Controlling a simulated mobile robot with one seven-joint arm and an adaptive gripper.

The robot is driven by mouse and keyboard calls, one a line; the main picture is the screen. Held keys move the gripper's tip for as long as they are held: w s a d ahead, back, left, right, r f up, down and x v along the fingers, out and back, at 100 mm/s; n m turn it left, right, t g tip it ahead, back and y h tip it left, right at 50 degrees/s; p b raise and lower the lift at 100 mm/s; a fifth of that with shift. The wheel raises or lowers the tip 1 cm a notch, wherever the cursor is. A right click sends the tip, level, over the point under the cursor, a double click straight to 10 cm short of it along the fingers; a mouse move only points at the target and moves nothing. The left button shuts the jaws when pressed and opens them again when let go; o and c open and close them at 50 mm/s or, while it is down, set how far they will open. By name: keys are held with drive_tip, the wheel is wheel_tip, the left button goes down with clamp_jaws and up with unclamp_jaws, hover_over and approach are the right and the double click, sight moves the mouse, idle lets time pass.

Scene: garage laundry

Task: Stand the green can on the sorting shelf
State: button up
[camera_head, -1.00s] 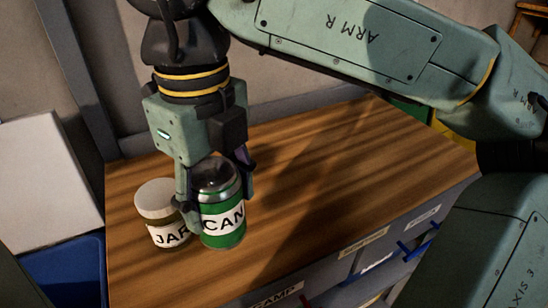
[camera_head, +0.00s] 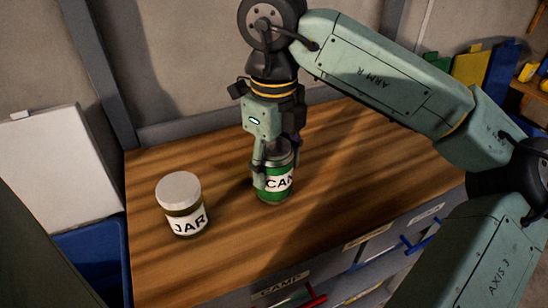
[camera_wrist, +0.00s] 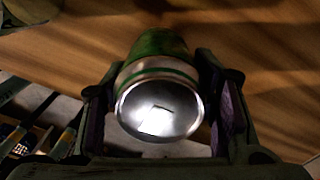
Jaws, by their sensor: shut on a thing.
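The green can (camera_head: 275,185) has a white label reading CAN and a bare metal top. It is upright at the wooden top of the cabinet (camera_head: 330,170); I cannot tell whether its base touches the wood. My gripper (camera_head: 277,172) points down and is shut on the can, a finger on each side. In the wrist view the can's shiny end (camera_wrist: 160,107) lies between the two fingers (camera_wrist: 165,110). Nothing in view is clearly marked as the sorting shelf.
A jar (camera_head: 183,205) with a pale lid and JAR label stands left of the can, apart from it. Labelled drawers, one reading CAMP (camera_head: 281,284), line the cabinet front. A blue bin (camera_head: 92,262) and white panel (camera_head: 55,172) are at left. The wood behind the jar is clear.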

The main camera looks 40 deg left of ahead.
drive_tip(key=shift+f, duration=0.2)
drive_tip(key=o, duration=0.8)
wheel_tip(320, 180, up, 12)
drive_tip(key=shift+r, duration=0.2)
idle(0.4)
